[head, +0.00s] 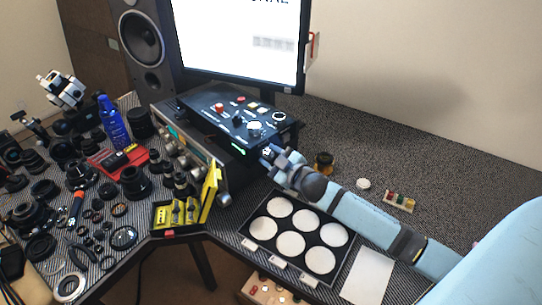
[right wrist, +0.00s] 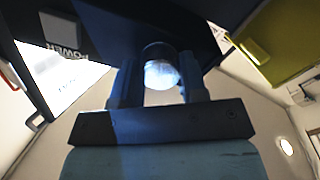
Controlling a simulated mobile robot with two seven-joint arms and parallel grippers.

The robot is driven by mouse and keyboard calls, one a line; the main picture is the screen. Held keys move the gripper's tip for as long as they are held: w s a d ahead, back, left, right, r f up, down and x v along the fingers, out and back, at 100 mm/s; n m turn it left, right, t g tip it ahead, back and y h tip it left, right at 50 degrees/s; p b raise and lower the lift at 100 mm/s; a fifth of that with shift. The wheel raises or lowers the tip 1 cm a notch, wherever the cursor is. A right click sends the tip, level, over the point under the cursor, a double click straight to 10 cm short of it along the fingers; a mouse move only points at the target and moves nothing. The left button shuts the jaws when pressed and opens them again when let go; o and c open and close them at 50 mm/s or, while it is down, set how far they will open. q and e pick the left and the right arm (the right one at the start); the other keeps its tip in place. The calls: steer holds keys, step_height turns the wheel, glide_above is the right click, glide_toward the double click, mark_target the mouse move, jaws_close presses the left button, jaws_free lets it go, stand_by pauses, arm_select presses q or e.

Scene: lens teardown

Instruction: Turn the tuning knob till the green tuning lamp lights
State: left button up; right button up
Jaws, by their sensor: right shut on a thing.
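The black control box (head: 240,118) sits on top of a grey instrument below the monitor, with several knobs and buttons on its top. A small green glowing strip (head: 238,148) shows on its front face; I cannot tell whether it is the tuning lamp. My right gripper (head: 267,152) is at the box's front right corner. In the right wrist view, my right gripper (right wrist: 160,90) is shut on a round knob (right wrist: 161,74) with a pale, shiny face and a dark collar. The knob's pointer or marks cannot be made out. My left gripper is not in view.
A black tray (head: 254,245) with white round pads lies in front of my right arm. A yellow open case (head: 211,193) stands left of it. Lenses and tools crowd the left of the desk. A small rack (head: 399,203) stands at right; the desk behind my arm is mostly clear.

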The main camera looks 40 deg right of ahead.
steer(key=o, duration=0.8)
steer(key=shift+o, duration=0.6)
steer(key=s+d, duration=0.2)
steer(key=s, duration=1.1)
steer(key=shift+s+d, duration=0.2)
steer(key=shift+s, duration=0.15)
